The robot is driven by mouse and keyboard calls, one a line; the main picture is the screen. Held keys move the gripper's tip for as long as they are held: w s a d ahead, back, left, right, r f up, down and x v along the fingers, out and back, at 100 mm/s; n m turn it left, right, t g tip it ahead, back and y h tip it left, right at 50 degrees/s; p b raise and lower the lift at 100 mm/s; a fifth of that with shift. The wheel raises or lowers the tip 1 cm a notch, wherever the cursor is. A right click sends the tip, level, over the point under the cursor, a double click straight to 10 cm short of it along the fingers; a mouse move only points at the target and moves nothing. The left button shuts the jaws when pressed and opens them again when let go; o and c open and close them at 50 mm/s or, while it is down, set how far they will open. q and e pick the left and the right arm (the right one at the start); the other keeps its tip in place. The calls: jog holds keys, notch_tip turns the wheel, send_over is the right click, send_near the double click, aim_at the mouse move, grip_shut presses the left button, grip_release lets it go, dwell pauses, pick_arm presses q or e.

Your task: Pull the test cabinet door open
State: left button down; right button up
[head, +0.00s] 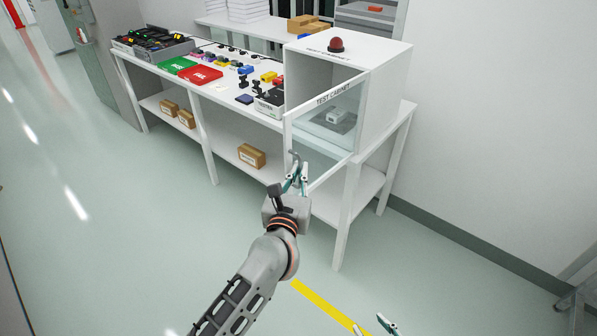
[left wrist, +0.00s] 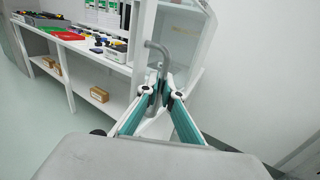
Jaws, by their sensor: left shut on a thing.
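The white test cabinet (head: 388,85) stands on the right end of the workbench. My left gripper (head: 297,174) is shut on the grey bar handle (head: 293,155) near the door's free edge. In the left wrist view the handle's bent upper end (left wrist: 158,48) rises above the fingertips (left wrist: 160,92). My right gripper (head: 372,326) is low at the bottom edge, its two fingertips apart and empty; most of it is out of frame.
A small grey device (head: 337,116) shows through the door glass. A red dome lamp (head: 336,45) sits on the cabinet. Red (head: 201,75) and green (head: 178,65) trays and small parts cover the bench left of it. The floor (head: 130,240) in front is clear.

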pick_arm(q)
jog(key=c, duration=2.5)
grip_release()
jog(key=shift+c, duration=0.2)
jog(key=shift+s, duration=0.1)
jog(key=v, duration=1.1)
jog(key=shift+s, duration=0.4)
jog(key=shift+a, duration=0.15)
